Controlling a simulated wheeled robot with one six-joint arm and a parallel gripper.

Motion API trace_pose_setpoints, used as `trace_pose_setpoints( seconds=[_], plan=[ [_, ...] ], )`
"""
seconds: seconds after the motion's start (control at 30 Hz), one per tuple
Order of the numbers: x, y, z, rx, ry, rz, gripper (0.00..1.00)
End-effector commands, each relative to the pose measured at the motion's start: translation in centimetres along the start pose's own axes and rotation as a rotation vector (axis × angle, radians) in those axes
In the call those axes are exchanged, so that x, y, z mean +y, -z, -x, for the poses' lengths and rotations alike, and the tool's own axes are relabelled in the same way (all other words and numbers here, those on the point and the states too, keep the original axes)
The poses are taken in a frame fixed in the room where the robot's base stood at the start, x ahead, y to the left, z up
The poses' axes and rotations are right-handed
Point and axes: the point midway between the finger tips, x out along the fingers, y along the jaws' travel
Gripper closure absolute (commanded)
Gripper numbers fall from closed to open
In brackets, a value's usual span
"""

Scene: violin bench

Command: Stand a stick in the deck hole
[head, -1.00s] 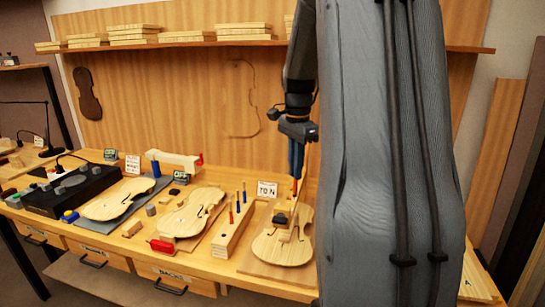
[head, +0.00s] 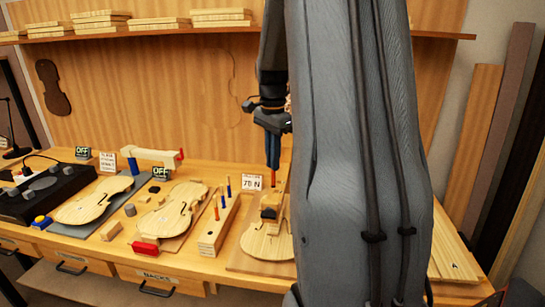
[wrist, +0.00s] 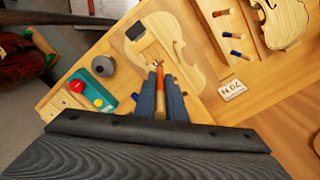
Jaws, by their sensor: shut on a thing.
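My gripper (head: 273,150) is shut on an orange-red stick (head: 274,172), which points down above the violin plate (head: 252,240) at the right of the bench. In the wrist view the blue fingers (wrist: 160,88) close around the stick (wrist: 160,72), with the plate (wrist: 190,50) beyond it. A wooden piece with a dark block (wrist: 136,31) lies on the plate. I cannot tell whether the stick's lower end touches anything, and no deck hole shows clearly. Other red and blue sticks (head: 228,187) stand in a long wooden block (head: 211,240) left of the plate.
In the wrist view a teal box with red and yellow buttons (wrist: 98,101) and a grey knob (wrist: 103,66) are left of my fingers.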

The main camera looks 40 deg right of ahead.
Motion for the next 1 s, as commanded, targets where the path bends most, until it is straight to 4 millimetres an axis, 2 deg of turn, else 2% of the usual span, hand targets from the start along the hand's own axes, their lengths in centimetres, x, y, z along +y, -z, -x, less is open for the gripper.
trace_pose_setpoints(
  seconds=[0.3,0.5,1.0],
  plan=[
    [0.0,0.1,-3.0,0.000,-0.001,-0.001,1.00],
    [0.0,0.1,-4.4,0.000,-0.001,-0.002,1.00],
    [0.0,0.1,-4.6,0.000,0.000,-0.002,1.00]
  ],
)
